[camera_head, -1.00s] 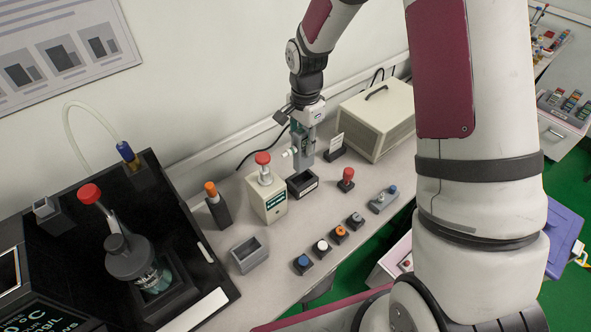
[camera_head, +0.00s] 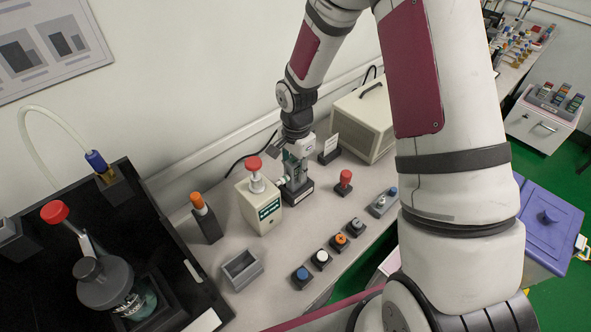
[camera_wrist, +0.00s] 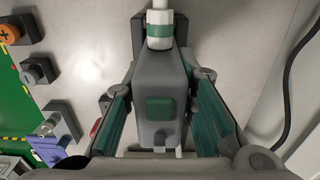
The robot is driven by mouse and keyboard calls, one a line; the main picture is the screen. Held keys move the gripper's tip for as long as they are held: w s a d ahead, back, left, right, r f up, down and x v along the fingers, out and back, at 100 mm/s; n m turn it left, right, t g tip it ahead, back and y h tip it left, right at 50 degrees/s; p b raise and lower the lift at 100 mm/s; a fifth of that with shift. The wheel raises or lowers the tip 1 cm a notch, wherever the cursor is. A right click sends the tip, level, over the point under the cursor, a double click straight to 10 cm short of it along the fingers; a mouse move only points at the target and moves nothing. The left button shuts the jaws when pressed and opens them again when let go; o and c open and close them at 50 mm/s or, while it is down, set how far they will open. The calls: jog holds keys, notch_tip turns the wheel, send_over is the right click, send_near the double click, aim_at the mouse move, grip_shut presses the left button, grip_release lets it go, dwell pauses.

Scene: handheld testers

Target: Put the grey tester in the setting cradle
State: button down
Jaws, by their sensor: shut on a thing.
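The grey tester (camera_wrist: 160,84) has a green button and a white-and-green nozzle in the wrist view. My gripper (camera_head: 297,158) is shut on the tester, with a finger on each side. In the head view the tester (camera_head: 292,170) is upright, its nozzle to the left. Its lower end meets the black cradle (camera_head: 298,194) with a white label and looks to be inside its opening. How deep it sits cannot be told. In the wrist view the dark cradle (camera_wrist: 140,38) shows partly behind the tester.
A cream box with a red knob (camera_head: 258,205) stands close on the left. An empty grey holder (camera_head: 242,270) is at the front left. A red button (camera_head: 344,183), a sign holder (camera_head: 328,152) and a beige case (camera_head: 362,122) stand to the right. Several small knobs line the front.

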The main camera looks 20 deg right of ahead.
jog(key=c, duration=1.3)
grip_release()
jog(key=shift+f, duration=0.1)
notch_tip(320, 180, up, 12)
jog(key=shift+r, duration=0.15)
jog(key=s+r+n+t, duration=0.2)
jog(key=s+r+n, duration=0.5)
jog(key=s+r, duration=0.65)
jog(key=shift+s+d+r+n+t, duration=0.1)
jog(key=shift+s+r+n+t, duration=0.35)
jog(key=shift+s+r+n, duration=1.05)
jog(key=shift+s+r+n+t, duration=0.4)
jog(key=shift+s+n, duration=0.3)
jog(key=shift+s, duration=1.65)
jog(key=shift+s+d+r+n+t, duration=0.1)
jog(key=shift+s+r+n+t, duration=0.35)
jog(key=shift+s+r+n, duration=1.05)
